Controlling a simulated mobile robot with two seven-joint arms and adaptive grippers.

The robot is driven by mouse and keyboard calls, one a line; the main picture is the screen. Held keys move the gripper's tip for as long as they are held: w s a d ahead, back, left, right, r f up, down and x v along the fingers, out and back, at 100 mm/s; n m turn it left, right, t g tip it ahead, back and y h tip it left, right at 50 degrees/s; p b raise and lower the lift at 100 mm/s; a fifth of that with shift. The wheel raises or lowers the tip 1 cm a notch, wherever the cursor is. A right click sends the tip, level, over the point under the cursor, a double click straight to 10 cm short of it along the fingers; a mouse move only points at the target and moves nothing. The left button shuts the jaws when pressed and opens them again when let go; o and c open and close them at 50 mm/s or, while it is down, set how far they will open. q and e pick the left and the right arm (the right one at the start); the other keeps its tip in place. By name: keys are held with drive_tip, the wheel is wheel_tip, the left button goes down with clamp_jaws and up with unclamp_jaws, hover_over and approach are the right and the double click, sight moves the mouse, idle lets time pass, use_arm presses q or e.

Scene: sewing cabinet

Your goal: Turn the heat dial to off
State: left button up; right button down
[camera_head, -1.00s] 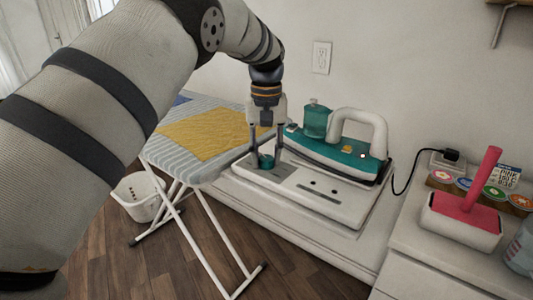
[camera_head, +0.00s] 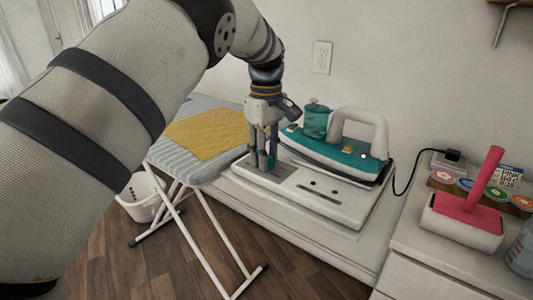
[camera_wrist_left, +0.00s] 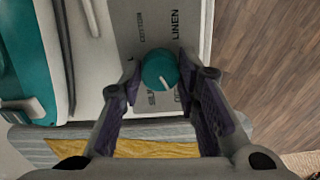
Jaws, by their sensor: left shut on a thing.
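The heat dial (camera_wrist_left: 160,69) is a round teal knob on the grey label plate (camera_wrist_left: 125,30) of the white iron station. My left gripper (camera_head: 265,165) points down at the plate, with its purple-padded fingers shut on opposite sides of the dial in the left wrist view. The dial's white mark points toward the lower right in that view, near a label partly hidden by a finger. The words COTTON and LINEN are readable; another label starts with "SIL". In the head view the fingers largely hide the dial. My right gripper is not in view.
The teal and white iron (camera_head: 335,152) sits on the station (camera_head: 325,200) just right of the gripper. An ironing board (camera_head: 185,165) with a yellow cloth (camera_head: 208,135) stands left. A pink-handled tool (camera_head: 485,190) rests on the right cabinet (camera_head: 430,245).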

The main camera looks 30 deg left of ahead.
use_arm(q)
drive_tip(key=shift+n, duration=0.6)
drive_tip(key=o, duration=1.2)
drive_tip(key=shift+c, duration=0.2)
wheel_tip(320, 180, up, 12)
